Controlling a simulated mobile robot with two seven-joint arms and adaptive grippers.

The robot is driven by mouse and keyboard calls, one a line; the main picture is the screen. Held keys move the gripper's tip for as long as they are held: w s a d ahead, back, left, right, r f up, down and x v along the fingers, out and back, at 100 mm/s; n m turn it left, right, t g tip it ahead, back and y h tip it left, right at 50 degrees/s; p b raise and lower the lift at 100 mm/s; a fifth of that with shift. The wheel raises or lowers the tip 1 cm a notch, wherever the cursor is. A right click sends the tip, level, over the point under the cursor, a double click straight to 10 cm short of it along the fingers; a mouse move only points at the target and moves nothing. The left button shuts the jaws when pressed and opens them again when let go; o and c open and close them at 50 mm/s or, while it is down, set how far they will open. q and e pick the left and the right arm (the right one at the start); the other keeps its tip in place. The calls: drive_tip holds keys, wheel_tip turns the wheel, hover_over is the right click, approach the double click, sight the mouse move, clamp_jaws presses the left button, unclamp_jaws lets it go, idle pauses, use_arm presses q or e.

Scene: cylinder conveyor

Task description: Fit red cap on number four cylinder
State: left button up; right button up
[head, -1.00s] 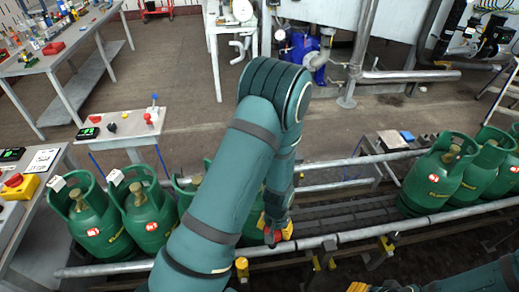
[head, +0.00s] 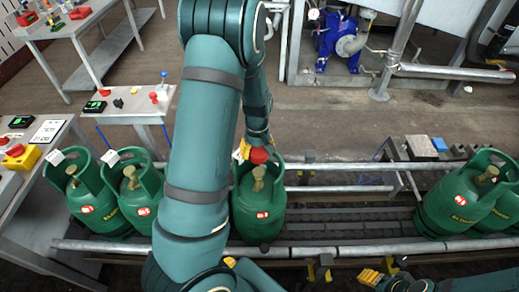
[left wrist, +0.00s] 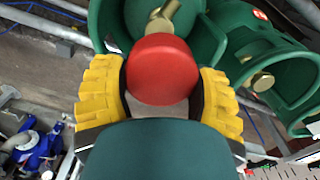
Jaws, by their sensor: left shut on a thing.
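My left gripper (head: 256,150) is shut on the red cap (head: 258,156), above and just behind the brass valve (head: 258,179) of a green cylinder (head: 257,212). In the left wrist view the round cap (left wrist: 162,72) sits between the yellow finger pads, with a brass valve (left wrist: 162,16) just past it. The cap looks apart from the valve. No cylinder number is readable; my left arm hides part of the row. My right gripper (head: 378,278) is low at the picture's bottom; whether it is open cannot be told.
Two green cylinders with white tags (head: 92,198) (head: 136,192) stand left in the row. More stand at the right (head: 462,200). Metal rails (head: 340,166) run along the conveyor (head: 345,220), which is empty between the groups. A small table (head: 130,105) stands behind.

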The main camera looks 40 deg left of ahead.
sight(258, 170)
use_arm(q)
drive_tip(key=shift+f+b, duration=2)
drive_tip(key=shift+f, duration=0.95)
drive_tip(key=shift+p, duration=0.35)
drive_tip(key=shift+f+b, duration=1.75)
drive_tip(key=shift+f, duration=0.55)
drive_tip(key=o, duration=1.1)
drive_tip(key=shift+c, duration=0.2)
drive_tip(key=shift+r, duration=0.1)
wheel_tip(258, 170, up, 12)
drive_tip(key=shift+f, duration=0.1)
